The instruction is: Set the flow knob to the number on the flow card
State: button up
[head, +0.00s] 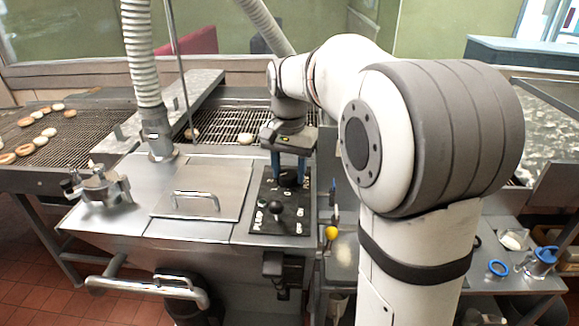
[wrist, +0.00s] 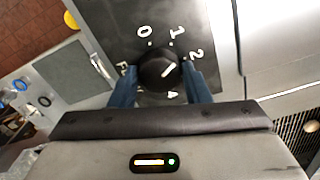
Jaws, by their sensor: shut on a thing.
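The flow knob (wrist: 157,72) is round and black, on a dark control panel (head: 278,228) with white 0, 1, 2 and 4 showing around it in the wrist view. Its white pointer line slants up and right, roughly toward the 2. My gripper (wrist: 158,82) has its blue fingers on either side of the knob and is shut on it. In the head view my gripper (head: 289,172) reaches down over the panel's far part and partly hides the knob and its numbers. I cannot make out a flow card in either view.
A black pump lever (head: 277,208) marked ON and OFF stands on the panel's near part. A lidded steel hatch (head: 203,187) lies to the left. A yellow ball handle (head: 331,233) is at the right edge. Conveyor belts with doughnuts (head: 50,132) are behind.

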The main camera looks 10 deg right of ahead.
aim_at(289, 173)
jog(key=m, duration=0.5)
jog(key=shift+r+p, duration=0.1)
jog(key=shift+p, duration=0.2)
jog(key=shift+m, duration=0.4)
jog(key=o, duration=1)
jog(key=shift+c, duration=0.2)
notch_tip(289, 173, up, 8)
jog(key=shift+f, duration=0.15)
